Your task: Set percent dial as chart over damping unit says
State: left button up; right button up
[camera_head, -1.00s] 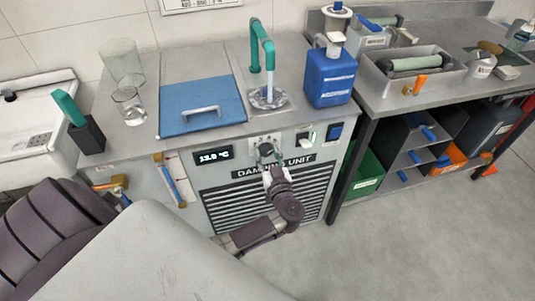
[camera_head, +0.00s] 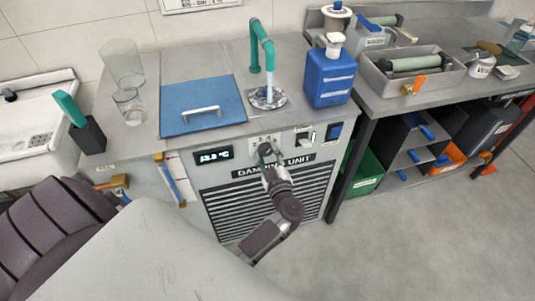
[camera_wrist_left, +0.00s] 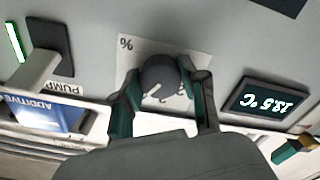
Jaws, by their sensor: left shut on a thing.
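The damping unit (camera_head: 322,185) is a grey cabinet with a dark vent grille. Its percent dial (camera_head: 264,147) is a dark round knob on a white plate with a % mark, on the front panel. In the left wrist view the dial (camera_wrist_left: 162,78) sits upside down between my fingers, and its scale is partly hidden. My left gripper (camera_head: 267,157) is shut on the dial, one finger on each side; it also shows in the left wrist view (camera_wrist_left: 163,98). The chart (camera_head: 200,4) on the wall is cut off at the top, its text unreadable. My right gripper is not in view.
A temperature display (camera_head: 213,155) is left of the dial; a dark switch (camera_head: 333,132) is right. On top stand a blue lid (camera_head: 203,106), a teal tap (camera_head: 262,45), a blue bottle (camera_head: 330,78) and a glass beaker (camera_head: 130,107). Floor at right is clear.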

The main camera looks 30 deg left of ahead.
pick_arm(q)
jog(key=shift+f+n, duration=0.1)
jog(key=shift+n, duration=0.8)
jog(key=o, duration=1.1)
jog(key=shift+o, duration=0.2)
jog(key=v, duration=0.7)
jog(key=shift+s+d, duration=0.2)
jog(key=shift+d, duration=0.05)
